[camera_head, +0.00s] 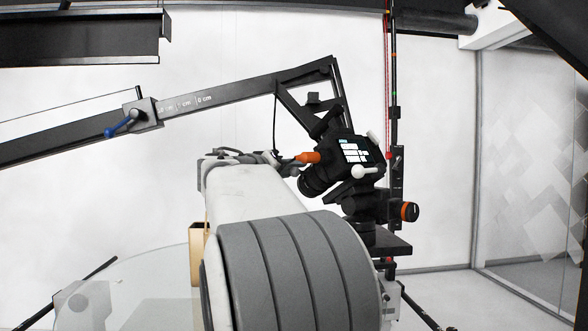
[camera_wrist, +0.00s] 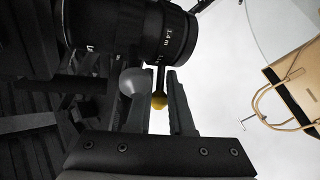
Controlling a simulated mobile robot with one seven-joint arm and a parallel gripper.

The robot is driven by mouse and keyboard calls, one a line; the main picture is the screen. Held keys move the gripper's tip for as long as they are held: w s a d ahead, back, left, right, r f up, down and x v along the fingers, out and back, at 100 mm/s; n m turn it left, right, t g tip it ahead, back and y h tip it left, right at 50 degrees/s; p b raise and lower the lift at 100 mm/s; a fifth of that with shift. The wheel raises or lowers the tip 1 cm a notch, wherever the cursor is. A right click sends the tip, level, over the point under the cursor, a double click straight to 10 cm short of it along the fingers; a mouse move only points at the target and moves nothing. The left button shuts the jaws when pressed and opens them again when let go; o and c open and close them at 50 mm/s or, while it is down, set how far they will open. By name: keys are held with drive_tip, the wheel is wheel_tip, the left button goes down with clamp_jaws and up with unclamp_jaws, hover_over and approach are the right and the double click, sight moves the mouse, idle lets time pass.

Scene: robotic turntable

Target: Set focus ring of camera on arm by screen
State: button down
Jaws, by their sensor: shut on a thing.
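The black camera (camera_head: 340,160) hangs on the dark boom arm, its lit screen (camera_head: 357,151) facing my head camera; the screen's text is too small to read. Its lens (camera_head: 313,183) points down and left. In the wrist view the focus ring (camera_wrist: 165,38) fills the top, with distance marks such as 1.4 m. A thin lever with an orange-yellow tip (camera_wrist: 159,101) comes down from the ring between the fingers of my gripper (camera_wrist: 155,88). My gripper is shut on this lever; the exact contact is hard to see. In the head view my gripper (camera_head: 272,158) is partly hidden by my arm.
A white-knobbed lever (camera_head: 365,173) and an orange-ended knob (camera_head: 409,211) sit beside and below the camera. The boom (camera_head: 190,106) carries a cm scale and a blue handle (camera_head: 121,124). A paper bag (camera_wrist: 291,88) stands right in the wrist view. A vertical pole (camera_head: 394,80) rises behind.

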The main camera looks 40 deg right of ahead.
drive_tip(key=shift+w+a+r, duration=0.1)
drive_tip(key=shift+r, duration=0.05)
drive_tip(key=p, duration=0.1)
drive_tip(key=r+p, duration=0.1)
drive_tip(key=shift+w+d+m+g+y+p, duration=0.1)
drive_tip(key=shift+d+m+g+y+p, duration=0.1)
drive_tip(key=shift+m+g+y+p, duration=0.15)
drive_tip(key=m+g+y+p, duration=0.1)
drive_tip(key=p, duration=0.1)
drive_tip(key=d+m+g+y+p, duration=0.1)
drive_tip(key=p, duration=0.2)
drive_tip(key=shift+w+d+r+g+p, duration=0.15)
drive_tip(key=shift+w+g+p, duration=0.1)
drive_tip(key=shift+p, duration=0.1)
drive_tip(key=c, duration=0.9)
unclamp_jaws()
drive_tip(key=shift+f, duration=0.2)
drive_tip(key=shift+s, duration=0.1)
drive_tip(key=b+v, duration=0.1)
drive_tip(key=v, duration=1.6)
drive_tip(key=shift+a, duration=0.25)
